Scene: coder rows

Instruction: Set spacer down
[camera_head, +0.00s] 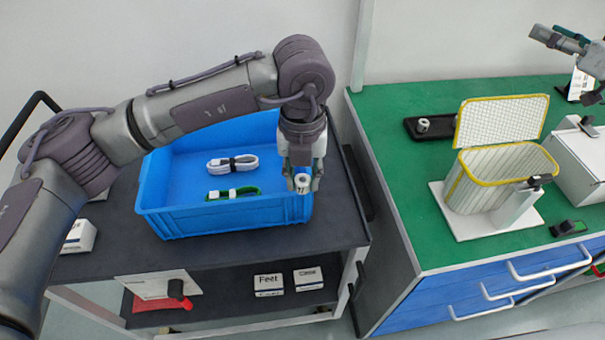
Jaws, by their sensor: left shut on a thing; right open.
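My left gripper (303,178) comes in from the left and points down over the right side of the blue crate (235,217). It is shut on a small white-grey spacer (302,182), a short ring with a hole, held near the crate's right front corner. I cannot tell its exact height above the rim. Another small pale cylinder (423,125), much like a spacer, stands on a black tray (455,125) on the green bench. My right gripper (570,42) is at the top right edge, open, partly cut off.
Boxes (268,284) lie on the lower shelf.

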